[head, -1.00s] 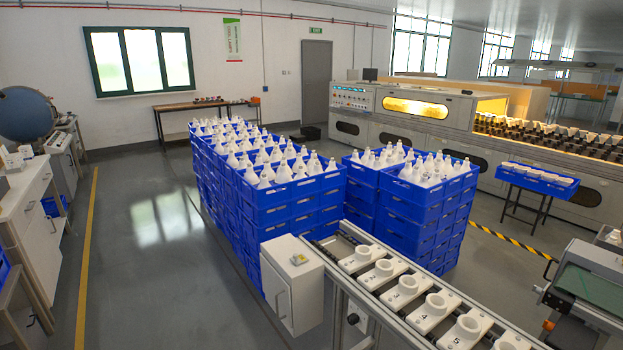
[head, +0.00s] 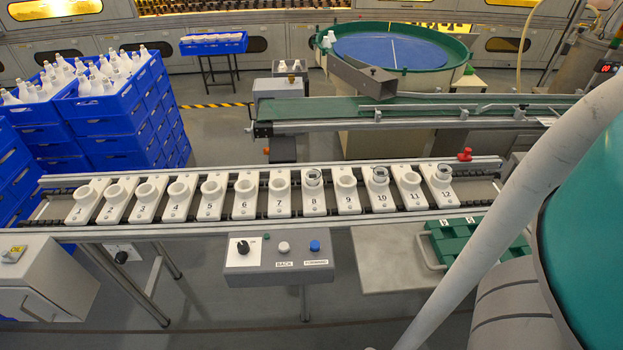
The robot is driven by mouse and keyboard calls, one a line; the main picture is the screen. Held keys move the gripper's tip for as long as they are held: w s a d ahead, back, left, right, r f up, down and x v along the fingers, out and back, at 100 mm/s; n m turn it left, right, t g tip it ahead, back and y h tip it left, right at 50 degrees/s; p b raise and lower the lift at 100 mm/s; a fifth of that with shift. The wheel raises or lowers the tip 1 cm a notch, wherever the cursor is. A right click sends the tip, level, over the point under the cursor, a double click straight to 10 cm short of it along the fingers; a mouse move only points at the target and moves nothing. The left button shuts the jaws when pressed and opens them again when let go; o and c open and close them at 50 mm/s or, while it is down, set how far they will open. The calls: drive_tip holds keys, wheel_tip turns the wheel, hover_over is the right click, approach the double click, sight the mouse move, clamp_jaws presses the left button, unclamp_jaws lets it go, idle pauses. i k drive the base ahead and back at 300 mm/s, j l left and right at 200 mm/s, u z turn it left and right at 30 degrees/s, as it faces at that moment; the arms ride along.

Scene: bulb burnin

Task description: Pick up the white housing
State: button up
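I cannot tell which single thing is the white housing. White bottle-shaped pieces (head: 107,68) stand packed upright in stacked blue crates (head: 108,108) at the left. A few similar small white pieces (head: 328,40) stand at the left rim of the round green-edged table, and others (head: 290,67) stand on a grey box. White holders with round cups, numbered 1 to 12, sit in a row on the conveyor, such as holder 6 (head: 246,196). Holders 8 (head: 313,195), 10 (head: 379,192) and 12 (head: 442,189) have clear or metallic pieces in their cups. My gripper is not in view.
A control box (head: 278,259) with a knob and buttons hangs at the conveyor's front. A green belt (head: 400,112) runs behind it. A green tray (head: 470,240) lies at the right on a grey surface. A blue tray (head: 213,45) stands on a stand behind.

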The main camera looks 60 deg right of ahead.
sight(313, 177)
drive_tip(key=z, duration=1.5)
